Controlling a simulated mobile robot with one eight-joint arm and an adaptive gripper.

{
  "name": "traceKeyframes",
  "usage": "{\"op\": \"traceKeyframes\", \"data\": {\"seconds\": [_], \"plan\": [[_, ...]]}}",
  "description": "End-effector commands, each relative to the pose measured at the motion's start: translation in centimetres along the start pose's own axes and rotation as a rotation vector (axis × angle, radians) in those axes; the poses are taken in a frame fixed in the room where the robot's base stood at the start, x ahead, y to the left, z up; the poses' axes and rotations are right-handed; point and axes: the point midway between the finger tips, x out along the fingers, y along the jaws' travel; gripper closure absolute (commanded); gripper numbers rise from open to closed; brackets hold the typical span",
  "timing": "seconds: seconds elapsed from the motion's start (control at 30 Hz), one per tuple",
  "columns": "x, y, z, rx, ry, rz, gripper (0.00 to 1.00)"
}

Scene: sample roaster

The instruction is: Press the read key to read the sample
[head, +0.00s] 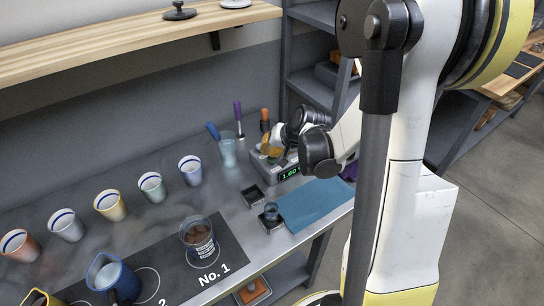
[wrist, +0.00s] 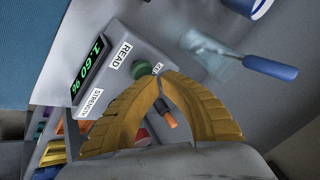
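The reader (head: 288,172) is a grey box at the back of the bench, with a lit green display (wrist: 89,64) showing 1.60 % in the wrist view. A "READ" label (wrist: 118,57) lies on its top face, with a dark green round key (wrist: 140,70) beside it. My gripper (wrist: 160,76) has its yellow fingers brought together at the tips. The tips appear just beside the green key, over a small, partly hidden label. I cannot tell whether they touch the key. In the head view my gripper (head: 273,150) is over the reader, partly hidden by my wrist.
A glass with a blue-handled tool (wrist: 270,67) stands near the reader. A blue cloth (head: 315,203), a small dark tray (head: 253,196) and a small cup (head: 271,211) lie in front. Several cups line the bench's left; a glass of dark contents (head: 198,238) stands on the No. 1 mat.

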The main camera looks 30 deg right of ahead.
Motion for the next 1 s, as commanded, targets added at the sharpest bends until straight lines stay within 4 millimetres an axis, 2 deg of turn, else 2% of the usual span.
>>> {"op": "traceKeyframes", "data": {"seconds": [0.1,0.53,1.0], "plan": [[-0.6,-0.3,-0.3,0.0,0.0,0.0,1.0],[-0.9,-0.5,-0.5,0.0,0.0,0.0,1.0],[-4.4,-2.4,-2.4,0.0,0.0,0.0,1.0]]}}
